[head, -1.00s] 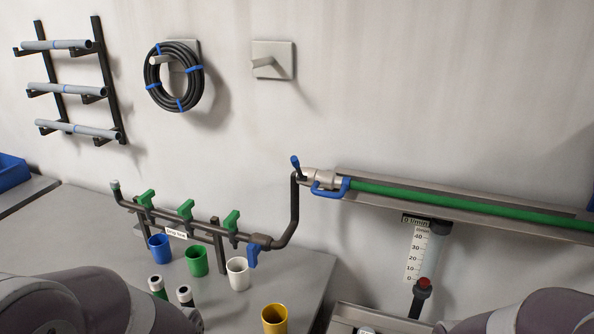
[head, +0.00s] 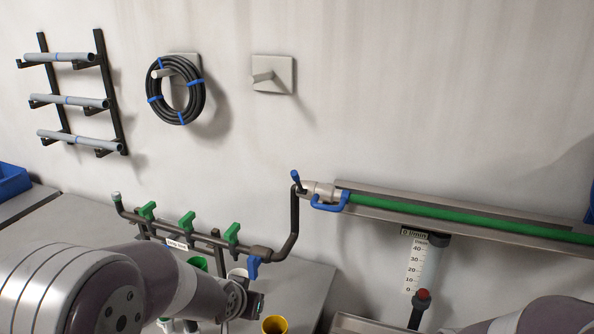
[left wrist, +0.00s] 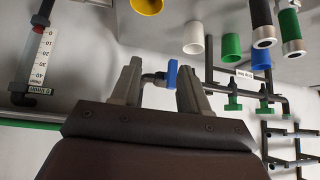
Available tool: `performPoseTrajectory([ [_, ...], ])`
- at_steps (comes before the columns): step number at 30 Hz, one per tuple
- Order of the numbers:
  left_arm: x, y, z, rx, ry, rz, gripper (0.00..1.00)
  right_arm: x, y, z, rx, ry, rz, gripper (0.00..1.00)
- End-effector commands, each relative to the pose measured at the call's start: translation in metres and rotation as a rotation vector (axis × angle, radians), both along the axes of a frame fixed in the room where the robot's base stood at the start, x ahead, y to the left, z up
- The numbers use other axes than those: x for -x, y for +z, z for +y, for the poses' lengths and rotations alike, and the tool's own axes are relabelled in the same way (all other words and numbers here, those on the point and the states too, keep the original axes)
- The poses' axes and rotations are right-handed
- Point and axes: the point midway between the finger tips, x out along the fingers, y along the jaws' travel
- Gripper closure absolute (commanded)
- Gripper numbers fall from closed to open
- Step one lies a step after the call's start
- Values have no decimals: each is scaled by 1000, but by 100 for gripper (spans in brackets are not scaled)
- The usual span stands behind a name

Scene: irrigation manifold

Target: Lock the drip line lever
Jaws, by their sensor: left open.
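A blue-handled coupling (head: 330,202) joins the bent pipe to the green hose. My left gripper (head: 258,303) is in front of and below the manifold, near its right end. In the left wrist view my left gripper (left wrist: 160,65) is open and empty, with the blue lever appearing between its fingertips, apart from both.
A yellow cup (head: 274,325) stands at the bench front; green (head: 198,263) and white cups are partly hidden by my left arm. A flow meter (head: 428,265) is at right. A hose coil (head: 176,90) and pipe rack (head: 67,100) hang on the wall.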

Motion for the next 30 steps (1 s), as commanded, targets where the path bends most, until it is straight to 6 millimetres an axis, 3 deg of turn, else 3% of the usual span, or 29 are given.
performPoseTrajectory([
  [1, -44, 33, -14, 30, -31, -186, 55, 0, 5, 0, 0, 0, 0, 61],
  [3, -91, 86, -33, 90, -74, -457, 55, 0, 5, 0, 0, 0, 0, 61],
  [6, -119, 150, -49, 166, -116, -736, 55, 0, 4, 0, 0, 0, 0, 61],
  [9, -124, 179, -55, 210, -135, -853, 55, 0, 5, 0, 0, 0, 1, 61],
  [13, -140, 185, -60, 223, -134, -869, 55, 0, 14, 0, 0, 0, 1, 61],
  [24, -221, 185, -83, 222, -131, -868, 55, 0, 48, 0, 0, 0, 0, 61],
  [30, -240, 184, -88, 222, -131, -869, 55, 0, 54, 0, 0, 0, 1, 61],
])
